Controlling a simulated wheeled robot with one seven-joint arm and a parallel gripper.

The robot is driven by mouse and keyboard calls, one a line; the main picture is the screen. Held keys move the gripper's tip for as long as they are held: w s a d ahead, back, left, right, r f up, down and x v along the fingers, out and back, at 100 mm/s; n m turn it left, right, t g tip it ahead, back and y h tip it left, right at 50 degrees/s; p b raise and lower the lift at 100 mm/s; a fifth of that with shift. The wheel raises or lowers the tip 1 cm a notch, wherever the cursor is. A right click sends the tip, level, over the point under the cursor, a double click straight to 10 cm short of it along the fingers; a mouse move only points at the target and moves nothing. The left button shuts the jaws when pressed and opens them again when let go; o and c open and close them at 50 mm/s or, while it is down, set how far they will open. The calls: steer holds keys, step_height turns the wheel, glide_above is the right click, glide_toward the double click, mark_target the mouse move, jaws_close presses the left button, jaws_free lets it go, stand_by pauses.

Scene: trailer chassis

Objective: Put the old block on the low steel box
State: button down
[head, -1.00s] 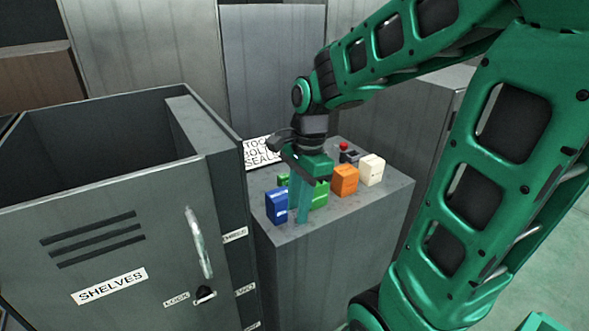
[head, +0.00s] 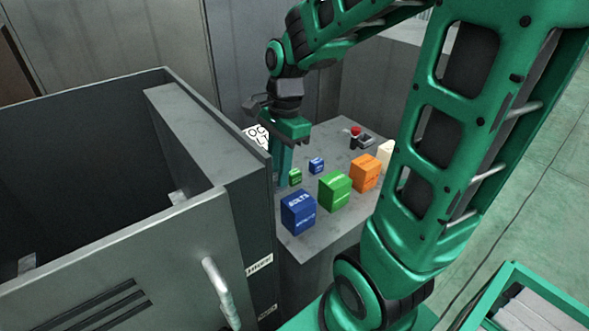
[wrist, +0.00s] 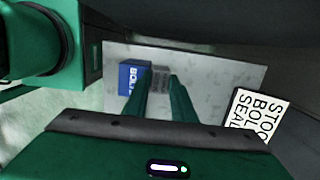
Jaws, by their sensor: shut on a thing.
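The held block is hidden in the head view. In the wrist view the blue BOLTS block (wrist: 134,77) shows just left of it. I cannot tell the height above the top.
A tall open grey cabinet (head: 255,215) stands close left.

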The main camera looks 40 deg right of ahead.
steer(key=shift+w+d+f, duration=0.9)
steer(key=shift+w+f, duration=0.45)
steer(key=shift+f, duration=0.35)
steer(key=shift+w+d+f, duration=0.95)
steer(key=shift+w+f, duration=0.35)
steer(key=shift+f, duration=0.35)
steer(key=shift+w+d+f, duration=0.9)
steer(key=shift+w+f, duration=0.45)
steer(key=shift+f, duration=0.35)
steer(key=shift+f, duration=0.1)
steer(key=c, duration=1.5)
jaws_free()
step_height(320, 180, up, 11)
steer(key=d, duration=0.1)
steer(key=s+n, duration=0.4)
steer(key=s, duration=0.4)
steer(key=s+d+n, duration=0.1)
steer(key=s+n, duration=0.3)
steer(key=s, duration=0.4)
steer(key=s+d+n+h, duration=0.1)
steer(key=s+n, duration=0.2)
steer(key=s, duration=0.5)
steer(key=shift+s+r+n, duration=0.1)
steer(key=shift+r+n, duration=0.1)
steer(key=shift+n, duration=0.2)
